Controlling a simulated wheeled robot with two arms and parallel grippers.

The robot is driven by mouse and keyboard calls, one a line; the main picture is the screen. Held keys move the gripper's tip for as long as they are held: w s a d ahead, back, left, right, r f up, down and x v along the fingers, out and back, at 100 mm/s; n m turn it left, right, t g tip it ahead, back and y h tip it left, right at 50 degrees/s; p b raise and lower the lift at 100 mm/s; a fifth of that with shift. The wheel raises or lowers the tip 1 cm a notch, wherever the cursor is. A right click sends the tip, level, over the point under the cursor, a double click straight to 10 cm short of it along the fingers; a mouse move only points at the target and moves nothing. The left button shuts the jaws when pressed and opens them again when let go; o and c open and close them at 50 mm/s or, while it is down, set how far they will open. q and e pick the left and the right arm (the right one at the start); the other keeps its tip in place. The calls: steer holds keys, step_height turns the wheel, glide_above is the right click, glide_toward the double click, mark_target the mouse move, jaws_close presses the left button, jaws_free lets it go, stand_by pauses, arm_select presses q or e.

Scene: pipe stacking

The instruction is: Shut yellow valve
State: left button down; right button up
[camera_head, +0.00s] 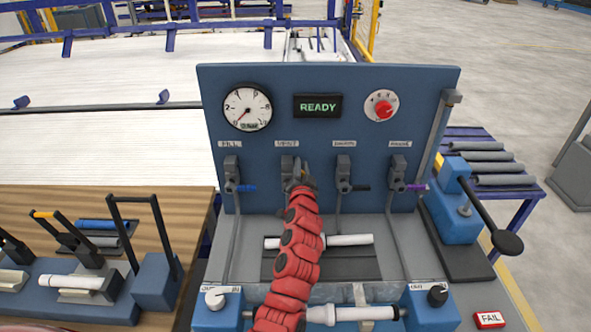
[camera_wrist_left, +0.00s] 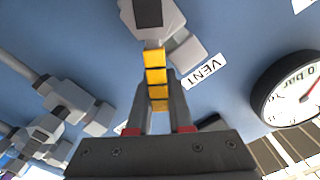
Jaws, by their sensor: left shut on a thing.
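The yellow valve's handle (camera_wrist_left: 155,73) shows in the left wrist view as a yellow banded bar running from a grey valve body (camera_wrist_left: 152,18) beside the VENT label. In the head view, that valve body (camera_head: 289,163) is second from left on the blue panel, and its handle is hidden behind my gripper. My left gripper (camera_head: 301,181) is at this valve. In the wrist view its two fingers are on either side of the yellow handle, shut on it. My right gripper is in neither view.
Valves with blue (camera_head: 246,188), black (camera_head: 361,188) and purple (camera_head: 416,187) handles share the panel (camera_head: 330,75). Above are a dial gauge (camera_head: 247,107), a READY display (camera_head: 318,106) and a red knob (camera_head: 383,107). A black-knobbed lever (camera_head: 490,215) stands right; clamps (camera_head: 150,230) stand left.

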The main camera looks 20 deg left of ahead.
arm_select(q)
steer(key=f+m, duration=0.1)
steer(key=m, duration=0.1)
steer(key=d+f+m+b, duration=0.1)
steer(key=m, duration=0.1)
steer(key=d+f+m+b, duration=0.1)
steer(key=shift+w+d+m, duration=0.15)
steer(key=shift+w+m, duration=0.15)
steer(key=shift+m, duration=0.1)
steer(key=m, duration=0.1)
steer(key=f+m, duration=0.1)
steer(key=m, duration=0.1)
steer(key=shift+w+d+f+b, duration=0.1)
steer(key=shift+d+f+b, duration=0.2)
steer(key=shift+b, duration=0.1)
steer(key=shift+f+m, duration=0.6)
steer(key=shift+m, duration=0.4)
steer(key=shift+a, duration=0.1)
steer(key=c, duration=0.8)
jaws_free()
steer(key=shift+f, duration=0.1)
